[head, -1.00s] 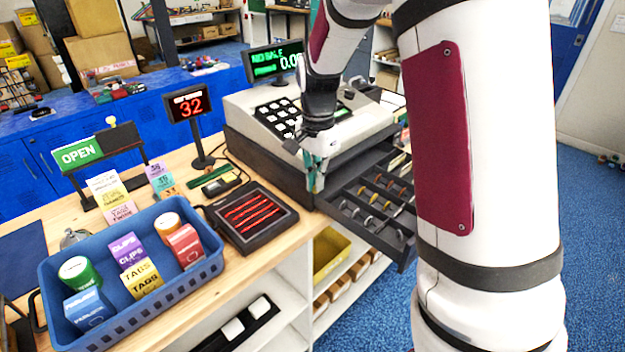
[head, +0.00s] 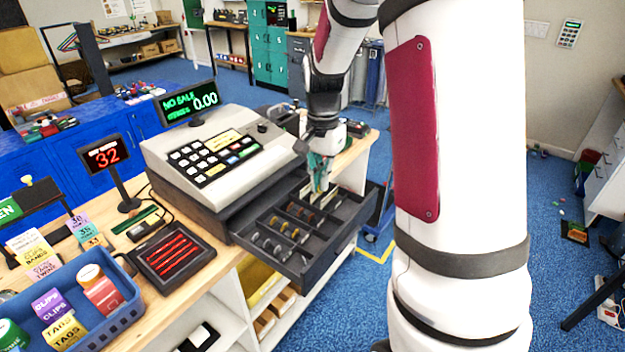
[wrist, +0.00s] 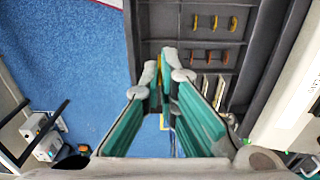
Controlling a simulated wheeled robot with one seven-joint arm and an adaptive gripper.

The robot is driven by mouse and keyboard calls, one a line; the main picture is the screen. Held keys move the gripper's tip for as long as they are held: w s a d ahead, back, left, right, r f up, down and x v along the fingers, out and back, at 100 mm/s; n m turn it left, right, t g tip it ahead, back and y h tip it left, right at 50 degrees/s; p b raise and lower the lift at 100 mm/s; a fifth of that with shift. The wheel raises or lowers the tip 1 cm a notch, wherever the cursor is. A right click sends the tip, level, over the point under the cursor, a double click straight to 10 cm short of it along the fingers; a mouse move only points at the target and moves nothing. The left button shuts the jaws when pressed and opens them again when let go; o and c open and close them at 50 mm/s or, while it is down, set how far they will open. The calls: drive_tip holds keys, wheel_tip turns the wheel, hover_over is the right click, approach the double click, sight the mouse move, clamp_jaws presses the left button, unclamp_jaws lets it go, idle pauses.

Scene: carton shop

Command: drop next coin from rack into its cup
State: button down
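The grey cash drawer (head: 300,268) is pulled out of the register. Rows of coins stand on edge in its compartments, silvery (head: 268,246), yellowish (head: 286,228) and brownish (head: 304,211). In the wrist view, yellow coins (wrist: 214,22) and brown coins (wrist: 210,57) show in separate compartments at upper right. My gripper (head: 318,188) points down at the far part of the drawer, near pale upright slips (head: 330,190).
The register (head: 215,150) stands behind the drawer. A black pad with red stripes (head: 172,258), a display reading 32 (head: 104,155) and a blue basket (head: 120,325) of small boxes stand to the left. Blue floor (wrist: 75,60) lies beside the drawer.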

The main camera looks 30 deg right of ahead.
sight(321, 192)
wheel_tip(321, 192, down, 6)
drive_tip(key=b, duration=0.2)
idle(0.3)
drive_tip(key=c, duration=1.7)
unclamp_jaws()
wheel_tip(321, 192, up, 12)
drive_tip(key=shift+r, duration=0.1)
